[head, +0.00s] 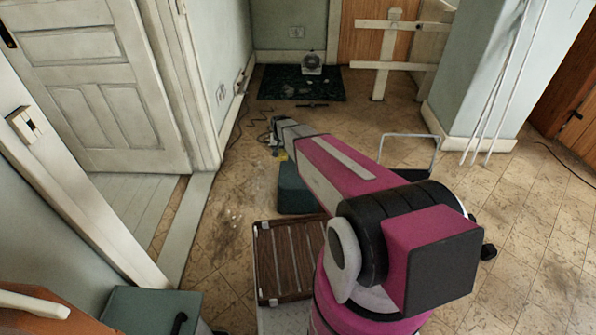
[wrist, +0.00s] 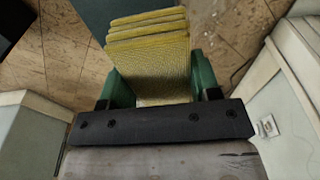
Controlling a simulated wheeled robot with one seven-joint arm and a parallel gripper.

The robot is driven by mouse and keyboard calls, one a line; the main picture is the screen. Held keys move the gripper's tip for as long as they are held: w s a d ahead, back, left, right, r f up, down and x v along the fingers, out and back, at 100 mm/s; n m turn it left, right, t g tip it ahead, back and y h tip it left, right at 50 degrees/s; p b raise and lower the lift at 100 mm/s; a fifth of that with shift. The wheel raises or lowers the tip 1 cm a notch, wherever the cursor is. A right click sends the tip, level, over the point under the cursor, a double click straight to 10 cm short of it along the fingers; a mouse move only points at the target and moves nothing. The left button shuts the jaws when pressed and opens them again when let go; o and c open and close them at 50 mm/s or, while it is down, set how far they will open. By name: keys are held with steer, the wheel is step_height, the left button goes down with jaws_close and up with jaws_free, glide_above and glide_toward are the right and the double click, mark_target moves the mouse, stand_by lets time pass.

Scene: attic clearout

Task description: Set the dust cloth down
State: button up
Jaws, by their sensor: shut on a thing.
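The dust cloth is a yellow, ribbed, folded stack (wrist: 150,60) in the wrist view. My gripper (wrist: 160,82) is shut on it, with a green finger on each side. In the head view my gripper (head: 277,143) is at the far end of my outstretched arm, and only a small yellow bit of the cloth (head: 283,156) shows below it. The rest of the cloth is hidden there by my arm. The cloth appears to be held above the floor; its exact height cannot be told.
A dark teal box (head: 293,190) stands below my arm, partly hidden. A brown slatted case (head: 285,262) is nearer. A dark mat (head: 275,84) with a small round-faced device (head: 311,62) lies at the back. Cables run along the left wall.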

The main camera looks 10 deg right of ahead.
step_height(320, 180, down, 7)
steer(key=a, duration=0.1)
steer(key=w+d+f, duration=0.2)
steer(key=d, duration=0.1)
steer(key=w+d+f, duration=0.2)
steer(key=d, duration=0.1)
steer(key=w+d+f, duration=0.2)
steer(key=d, duration=0.1)
steer(key=shift+d+f, duration=0.45)
steer(key=shift+f, duration=1.9)
steer(key=shift+f, duration=0.1)
steer(key=o, duration=0.9)
